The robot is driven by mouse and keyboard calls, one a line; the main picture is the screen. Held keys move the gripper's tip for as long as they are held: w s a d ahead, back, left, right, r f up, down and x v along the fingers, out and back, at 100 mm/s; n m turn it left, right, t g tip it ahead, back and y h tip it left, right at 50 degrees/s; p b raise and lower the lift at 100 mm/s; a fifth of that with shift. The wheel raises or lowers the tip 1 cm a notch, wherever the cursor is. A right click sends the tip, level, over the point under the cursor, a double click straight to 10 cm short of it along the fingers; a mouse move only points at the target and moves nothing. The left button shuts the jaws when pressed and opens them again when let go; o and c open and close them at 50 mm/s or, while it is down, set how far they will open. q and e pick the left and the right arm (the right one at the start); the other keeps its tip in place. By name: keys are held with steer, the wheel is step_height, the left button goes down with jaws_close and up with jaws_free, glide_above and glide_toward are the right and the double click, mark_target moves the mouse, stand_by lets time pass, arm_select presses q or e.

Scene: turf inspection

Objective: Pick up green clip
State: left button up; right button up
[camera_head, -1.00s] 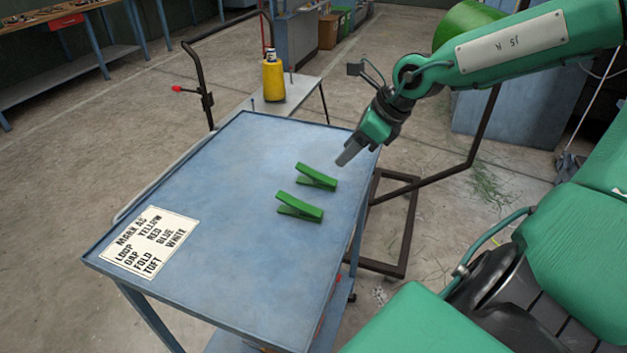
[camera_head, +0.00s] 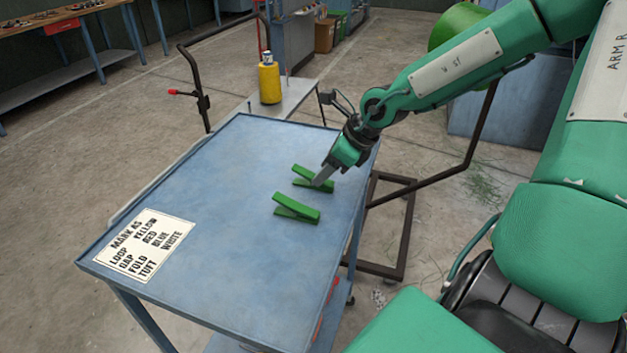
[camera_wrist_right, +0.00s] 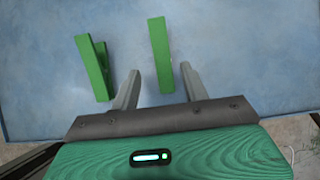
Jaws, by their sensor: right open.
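Two green clips lie on the blue top of a cart (camera_head: 230,240). The farther clip (camera_head: 303,171) is partly covered by my right gripper (camera_head: 321,181), whose fingers are over its right end. The nearer clip (camera_head: 296,209) is clear of the gripper. In the right wrist view, my right gripper (camera_wrist_right: 161,72) is open. One green clip (camera_wrist_right: 160,45) lies ahead, its near end in the gap between the fingertips. The other green clip (camera_wrist_right: 91,68) lies just left of the left finger. Nothing is gripped. My left gripper is not in view.
A white label sheet (camera_head: 146,246) with colour and defect words lies at the cart's left end. A yellow container (camera_head: 269,80) stands on a grey bench behind the cart. The cart top's middle is bare. A dark metal frame (camera_head: 405,230) stands right of the cart.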

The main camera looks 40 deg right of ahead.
steer(key=shift+w+x, duration=0.2)
steer(key=shift+x, duration=1.75)
steer(key=shift+d, duration=0.2)
steer(key=c, duration=0.9)
